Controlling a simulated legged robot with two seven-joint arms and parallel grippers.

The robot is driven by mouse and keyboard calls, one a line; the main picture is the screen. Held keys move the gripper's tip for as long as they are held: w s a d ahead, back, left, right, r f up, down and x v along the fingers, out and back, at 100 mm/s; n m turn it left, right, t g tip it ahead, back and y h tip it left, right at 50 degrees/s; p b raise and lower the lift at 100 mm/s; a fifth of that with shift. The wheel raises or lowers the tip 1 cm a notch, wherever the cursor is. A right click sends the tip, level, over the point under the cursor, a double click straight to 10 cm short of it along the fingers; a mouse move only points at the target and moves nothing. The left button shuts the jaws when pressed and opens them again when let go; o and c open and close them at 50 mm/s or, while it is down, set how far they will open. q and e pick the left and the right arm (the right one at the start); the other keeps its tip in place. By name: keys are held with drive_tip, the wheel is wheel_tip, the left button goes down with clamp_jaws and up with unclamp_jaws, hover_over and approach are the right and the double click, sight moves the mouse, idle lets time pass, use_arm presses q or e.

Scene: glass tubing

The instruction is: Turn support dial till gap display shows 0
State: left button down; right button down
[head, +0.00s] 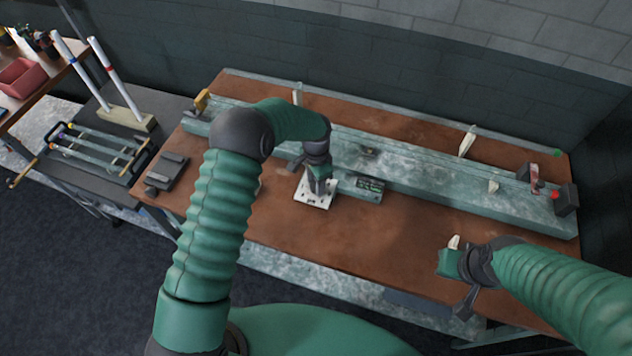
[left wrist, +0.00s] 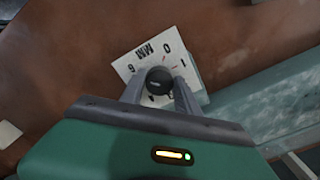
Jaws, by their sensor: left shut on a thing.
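The support dial shows in the left wrist view as a white plate with a black knob (left wrist: 158,80). The plate (left wrist: 128,66) carries the marks MM, 0, 1 and 9. My left gripper (left wrist: 160,88) is shut on the knob, one finger on each side. In the head view the white plate (head: 314,194) lies on the brown bench, with my left gripper (head: 318,180) over it. The gap display (head: 370,185) is a small dark panel right of the plate; its reading is too small to tell. My right gripper (head: 455,250) is over the bench's front right; its jaws are unclear.
A long grey-green beam (head: 420,170) runs along the brown bench (head: 290,235), with pale upright supports (head: 467,141) behind it. A dark block with a red button (head: 566,199) stands at the right end. A rack of glass tubes (head: 95,148) is on the left side table.

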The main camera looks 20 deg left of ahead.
use_arm(q)
drive_tip(key=shift+w+r, duration=0.35)
drive_tip(key=shift+w, duration=0.1)
drive_tip(key=c, duration=1.1)
unclamp_jaws()
drive_tip(key=shift+d, duration=0.1)
drive_tip(key=shift+o, duration=1)
drive_tip(key=shift+s+f, duration=0.1)
drive_tip(key=shift+f, duration=0.1)
drive_tip(key=shift+s, duration=0.1)
wheel_tip(320, 180, up, 17)
drive_tip(key=b, duration=0.2)
drive_tip(key=shift+b, duration=0.4)
